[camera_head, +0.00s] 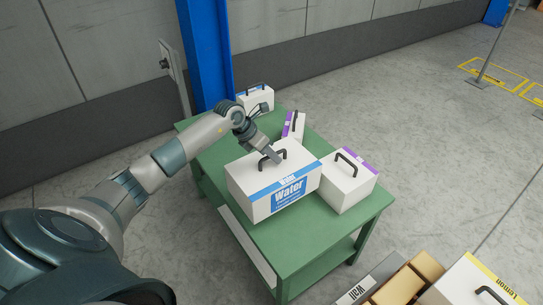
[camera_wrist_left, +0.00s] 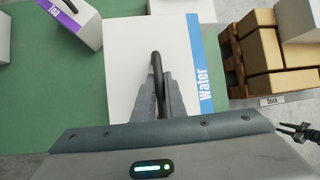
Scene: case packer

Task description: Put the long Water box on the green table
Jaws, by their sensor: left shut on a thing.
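The long Water box (camera_head: 258,177) is white with a blue band and a black handle on top. It is over the green table (camera_head: 300,237), at its near left side; I cannot tell whether its base touches the top. My left gripper (camera_head: 275,155) is shut on the box's handle. The wrist view shows the handle (camera_wrist_left: 157,75) between the fingers (camera_wrist_left: 160,98) and the Water label (camera_wrist_left: 203,85) to the right. My right gripper (camera_wrist_left: 290,130) shows small and dark at the right of the wrist view, its fingers apart.
A purple-banded box (camera_head: 345,190) stands close right of the Water box. A smaller purple-banded box (camera_head: 294,125) and a blue-banded box (camera_head: 257,98) stand farther back. A Lemon box (camera_head: 470,285) and brown cartons (camera_head: 400,285) are lower right. A blue post (camera_head: 205,55) rises behind the table.

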